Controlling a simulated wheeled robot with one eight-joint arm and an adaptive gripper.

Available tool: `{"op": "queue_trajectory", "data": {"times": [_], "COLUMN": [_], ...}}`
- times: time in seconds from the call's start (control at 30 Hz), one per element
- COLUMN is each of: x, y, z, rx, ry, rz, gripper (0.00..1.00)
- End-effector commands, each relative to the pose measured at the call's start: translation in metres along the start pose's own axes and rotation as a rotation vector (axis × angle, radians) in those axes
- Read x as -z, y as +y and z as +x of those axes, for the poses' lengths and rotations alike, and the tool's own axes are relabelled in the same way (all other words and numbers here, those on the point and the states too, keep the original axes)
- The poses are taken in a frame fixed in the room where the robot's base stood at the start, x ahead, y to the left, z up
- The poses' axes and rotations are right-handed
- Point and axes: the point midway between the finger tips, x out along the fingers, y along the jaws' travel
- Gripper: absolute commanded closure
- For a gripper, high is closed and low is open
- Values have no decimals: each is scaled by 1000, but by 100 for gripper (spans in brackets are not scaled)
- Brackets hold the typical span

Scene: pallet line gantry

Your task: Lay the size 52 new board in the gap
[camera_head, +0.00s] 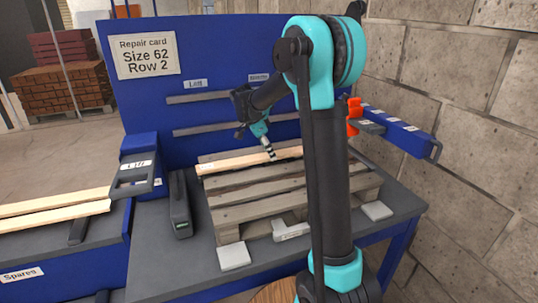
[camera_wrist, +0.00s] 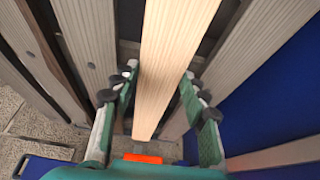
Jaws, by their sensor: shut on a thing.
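A pale new board (camera_head: 235,163) lies along the back part of the grey, weathered pallet (camera_head: 255,190) on the bench. My gripper (camera_head: 265,145) is over that board, pointing down. In the wrist view, my gripper (camera_wrist: 158,105) has one finger on each long side of the pale board (camera_wrist: 178,50) and is shut on it. Grey slats (camera_wrist: 90,40) and dark openings flank the board there. I cannot tell whether the board is fully seated or slightly raised. The repair card (camera_head: 147,56) on the blue back panel reads "Size 62, Row 2".
Pale boards (camera_head: 55,207) lie at the left by a "Spares" label (camera_head: 22,274). A blue bracket (camera_head: 400,130) with an orange part (camera_head: 354,112) juts out at the right, near the block wall.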

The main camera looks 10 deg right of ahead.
Motion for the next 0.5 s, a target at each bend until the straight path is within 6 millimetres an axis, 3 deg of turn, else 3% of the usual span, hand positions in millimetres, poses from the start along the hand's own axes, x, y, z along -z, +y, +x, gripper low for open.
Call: {"op": "queue_trajectory", "data": {"times": [0.1, 0.47, 0.5], "x": [-5, -6, -6], "y": [0, 0, 0], "z": [12, 15, 15], "rx": [0, 0, 0], "ry": [0, 0, 0], "rz": [0, 0, 0], "gripper": [92, 92, 51]}}
